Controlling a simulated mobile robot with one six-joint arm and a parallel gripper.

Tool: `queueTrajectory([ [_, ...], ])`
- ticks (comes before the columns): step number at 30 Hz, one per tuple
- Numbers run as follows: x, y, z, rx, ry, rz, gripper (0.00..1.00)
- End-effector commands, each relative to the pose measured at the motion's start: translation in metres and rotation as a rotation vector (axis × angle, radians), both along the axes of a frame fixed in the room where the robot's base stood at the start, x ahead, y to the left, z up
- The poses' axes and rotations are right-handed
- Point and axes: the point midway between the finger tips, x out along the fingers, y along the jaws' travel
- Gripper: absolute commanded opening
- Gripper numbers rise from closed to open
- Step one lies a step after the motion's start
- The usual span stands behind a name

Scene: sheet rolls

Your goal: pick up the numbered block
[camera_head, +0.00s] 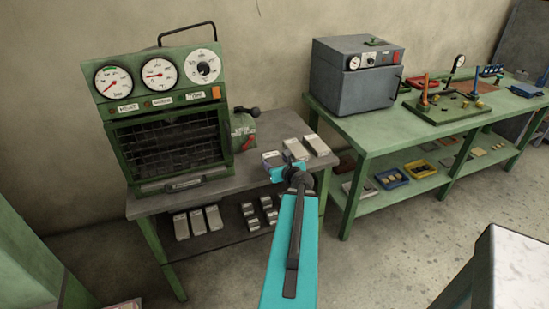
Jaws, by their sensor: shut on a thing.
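Several pale metal blocks stand on the grey top of the left bench. The middle block (295,149) and the right block (316,145) are in a row. A third block (271,156) is at the left of this row, right at the teal end of my gripper (274,165). My gripper is shut on this left block. My own wrist hides part of the grip, so I cannot tell whether the block is clear of the bench top. The numbers on the blocks are too small to read.
A green furnace (168,147) with three gauges stands left of the blocks. More blocks (197,221) lie on the shelf below. A dark grey box oven (356,77) and a green fixture plate (447,106) stand on the right bench. A pale surface (520,265) is at lower right.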

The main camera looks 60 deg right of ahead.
Motion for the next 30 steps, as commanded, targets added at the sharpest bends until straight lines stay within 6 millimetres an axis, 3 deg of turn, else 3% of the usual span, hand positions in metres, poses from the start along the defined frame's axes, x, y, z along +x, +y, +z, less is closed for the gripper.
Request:
queueTrajectory([
  [30, -0.022, 0.030, 0.006, 0.002, 0.002, -0.006, 0.18],
])
